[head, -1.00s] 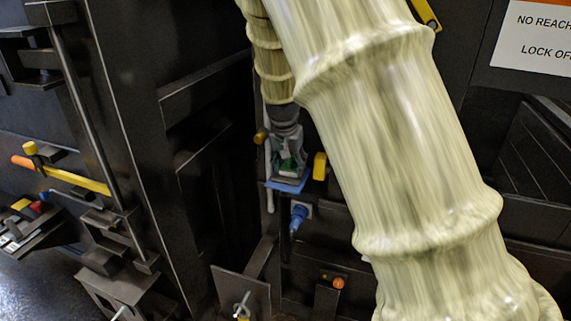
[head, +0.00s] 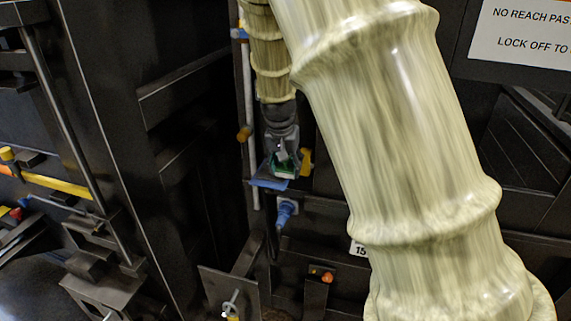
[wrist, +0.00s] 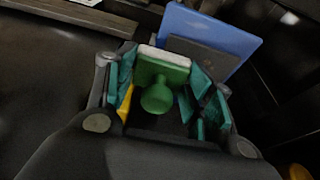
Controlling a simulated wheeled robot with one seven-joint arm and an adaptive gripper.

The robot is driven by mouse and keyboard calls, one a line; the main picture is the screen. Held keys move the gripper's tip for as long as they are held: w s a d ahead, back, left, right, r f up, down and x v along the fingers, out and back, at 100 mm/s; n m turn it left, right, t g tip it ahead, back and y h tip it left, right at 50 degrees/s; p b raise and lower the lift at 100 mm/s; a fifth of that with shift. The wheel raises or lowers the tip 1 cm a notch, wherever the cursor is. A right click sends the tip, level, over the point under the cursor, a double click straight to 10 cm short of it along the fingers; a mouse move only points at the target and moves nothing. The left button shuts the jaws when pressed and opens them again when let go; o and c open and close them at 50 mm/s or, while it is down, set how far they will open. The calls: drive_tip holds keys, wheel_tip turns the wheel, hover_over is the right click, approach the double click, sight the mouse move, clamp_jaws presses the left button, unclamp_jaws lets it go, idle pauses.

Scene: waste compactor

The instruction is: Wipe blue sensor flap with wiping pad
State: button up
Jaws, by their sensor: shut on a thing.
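My gripper (wrist: 162,84) is shut on the wiping pad (wrist: 163,68), a green block with a round green knob and a pale strip along its far edge. In the head view the gripper (head: 282,150) points down, with the green pad (head: 283,167) between its fingers. The blue sensor flap (wrist: 215,38) is just beyond the pad in the wrist view, with a dark plate on its near side. In the head view the flap (head: 268,184) shows just below the gripper. I cannot tell whether pad and flap touch.
A yellow part (head: 306,161) is close right of the gripper. A blue plug-like fitting (head: 286,212) is below the flap. A pale vertical rod (head: 248,110) and an orange knob (head: 244,133) are to the left. Dark machine walls narrow the space.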

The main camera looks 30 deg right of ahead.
sight(262, 169)
drive_tip(key=shift+w+a, duration=1.3)
drive_tip(key=shift+w, duration=0.25)
drive_tip(key=shift+w+a, duration=1.3)
drive_tip(key=shift+w, duration=0.2)
drive_tip(key=shift+s, duration=0.1)
drive_tip(key=shift+s+d+f, duration=0.1)
drive_tip(key=shift+s+d, duration=1.2)
drive_tip(key=shift+s, duration=0.2)
drive_tip(key=shift+s+d, duration=1.3)
drive_tip(key=shift+s, duration=0.2)
drive_tip(key=shift+w+r, duration=0.15)
drive_tip(key=shift+r, duration=2.9)
drive_tip(key=shift+r, duration=0.1)
